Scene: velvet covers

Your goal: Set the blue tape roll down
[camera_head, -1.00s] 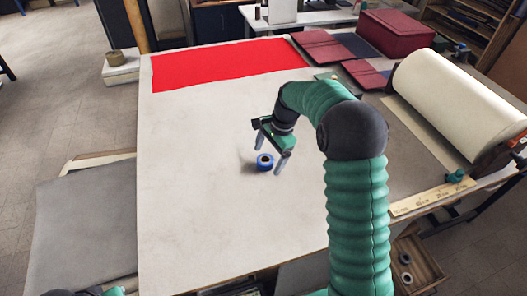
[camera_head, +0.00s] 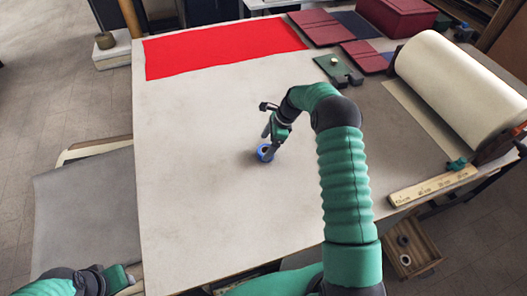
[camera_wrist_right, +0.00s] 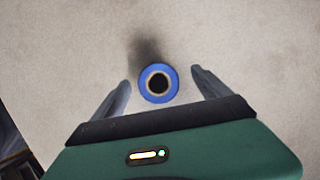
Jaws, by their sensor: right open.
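The blue tape roll (camera_head: 261,155) appears to lie flat on the pale table cover (camera_head: 200,200), near its middle. In the right wrist view the blue tape roll (camera_wrist_right: 144,86) shows from above as a ring with a dark hole. My right gripper (camera_head: 268,143) is at the roll and partly covers it in the head view. In the wrist view my right gripper (camera_wrist_right: 160,78) is open, one finger on each side of the roll, with a gap on both sides. My left gripper (camera_head: 118,278) is low at the left edge; its fingers are unclear.
A red cloth (camera_head: 225,50) lies at the back of the table. Dark red folders (camera_head: 320,28) and a dark red box (camera_head: 397,16) are at the back right. A large cream roll (camera_head: 455,85) and a ruler (camera_head: 432,186) line the right side. The cover around the tape is clear.

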